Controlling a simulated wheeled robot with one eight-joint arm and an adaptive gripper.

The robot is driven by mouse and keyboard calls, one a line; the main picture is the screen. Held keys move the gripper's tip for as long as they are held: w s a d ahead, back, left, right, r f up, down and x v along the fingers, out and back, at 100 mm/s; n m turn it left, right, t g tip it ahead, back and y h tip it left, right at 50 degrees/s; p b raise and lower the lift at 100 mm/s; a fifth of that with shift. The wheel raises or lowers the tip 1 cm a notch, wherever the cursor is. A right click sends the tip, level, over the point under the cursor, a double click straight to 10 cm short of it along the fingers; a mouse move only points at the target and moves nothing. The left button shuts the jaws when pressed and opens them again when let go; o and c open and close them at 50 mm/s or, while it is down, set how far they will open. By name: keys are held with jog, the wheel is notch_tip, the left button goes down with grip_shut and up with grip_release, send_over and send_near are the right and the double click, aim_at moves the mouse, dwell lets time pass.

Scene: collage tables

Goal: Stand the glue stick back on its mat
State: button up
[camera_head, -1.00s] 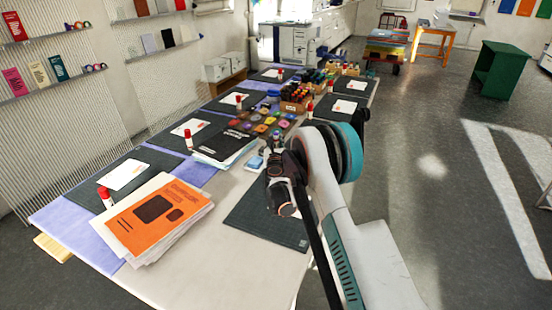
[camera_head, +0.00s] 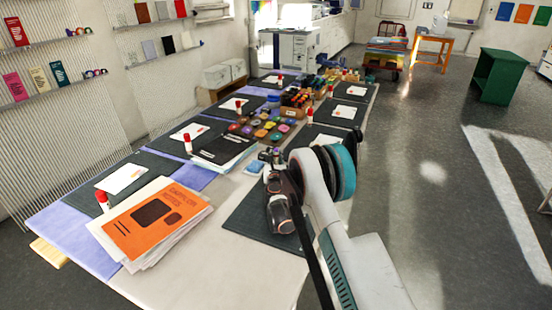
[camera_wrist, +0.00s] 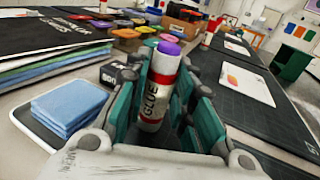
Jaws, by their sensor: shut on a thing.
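A white glue stick (camera_wrist: 153,101) with red bands and a purple top stands between the fingers of my gripper (camera_wrist: 163,92) in the wrist view, with its GLUE lettering showing. The fingers are shut on it, and it looks roughly upright. Its lower end is partly hidden by the gripper. In the head view my arm covers much of the gripper, and I cannot make out the held stick. A dark cutting mat (camera_head: 240,215) lies at the near right of the table, partly under my arm. In the wrist view a dark mat (camera_wrist: 285,115) lies right of the gripper.
Blue cloths (camera_wrist: 70,103) on a small tray and a black book stack (camera_head: 222,148) lie left of the gripper. Red-capped sticks (camera_head: 188,143) stand on other mats. Colored round pots (camera_head: 262,128) and a wooden crate (camera_head: 295,108) stand beyond. An orange booklet (camera_head: 150,215) lies front left.

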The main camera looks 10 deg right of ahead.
jog(key=shift+f, duration=0.2)
jog(key=shift+s+f, duration=0.1)
jog(key=shift+f, duration=0.1)
grip_shut()
jog(key=o, duration=1)
grip_release()
jog(key=shift+f, duration=0.1)
jog(key=shift+c, duration=0.2)
